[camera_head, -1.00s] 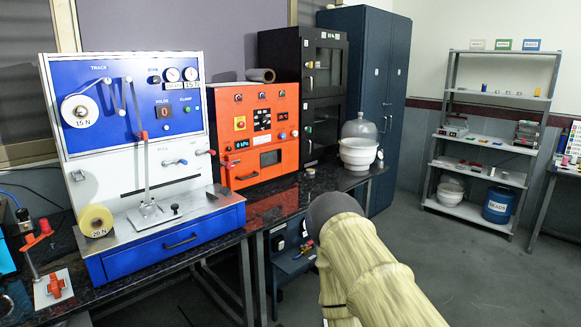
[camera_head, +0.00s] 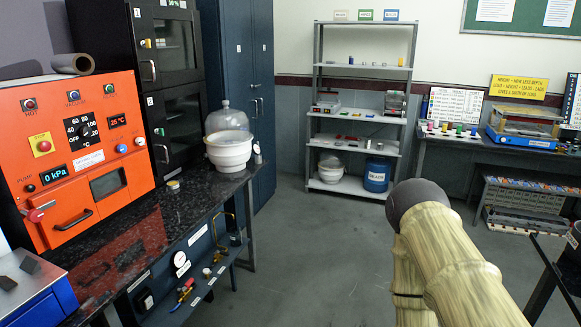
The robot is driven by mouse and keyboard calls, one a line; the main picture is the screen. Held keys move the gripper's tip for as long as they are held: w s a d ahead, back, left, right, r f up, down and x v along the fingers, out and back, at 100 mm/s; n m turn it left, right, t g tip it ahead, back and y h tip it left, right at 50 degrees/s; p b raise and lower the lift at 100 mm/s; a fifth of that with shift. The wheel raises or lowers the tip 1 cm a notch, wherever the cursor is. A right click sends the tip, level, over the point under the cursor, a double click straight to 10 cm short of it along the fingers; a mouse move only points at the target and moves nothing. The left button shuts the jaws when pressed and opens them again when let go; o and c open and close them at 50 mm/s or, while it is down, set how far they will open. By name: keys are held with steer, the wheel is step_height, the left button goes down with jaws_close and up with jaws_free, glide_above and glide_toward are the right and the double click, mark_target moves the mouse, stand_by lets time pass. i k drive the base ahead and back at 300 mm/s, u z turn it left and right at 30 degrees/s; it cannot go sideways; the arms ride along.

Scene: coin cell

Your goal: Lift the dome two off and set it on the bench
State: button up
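A clear glass dome with a knob on top (camera_head: 226,117) stands at the far end of the dark speckled bench (camera_head: 150,225). A white bowl-like vessel (camera_head: 230,153) is in front of it and hides its lower part. I cannot read a number on the dome, so I cannot tell whether it is dome two. My arm, in a pale sleeve with a dark rounded end, shows at lower right, well apart from the dome. My gripper's fingers are not in view.
An orange oven unit (camera_head: 70,150) and black cabinets (camera_head: 160,75) line the bench's back. A small round tin (camera_head: 173,185) lies on it; the surface near its front is mostly bare. A metal shelf rack (camera_head: 360,110) stands at the back. Grey floor lies open between.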

mark_target(226, 125)
steer(key=z, duration=0.15)
steer(key=i, duration=1.7)
steer(key=u, duration=0.25)
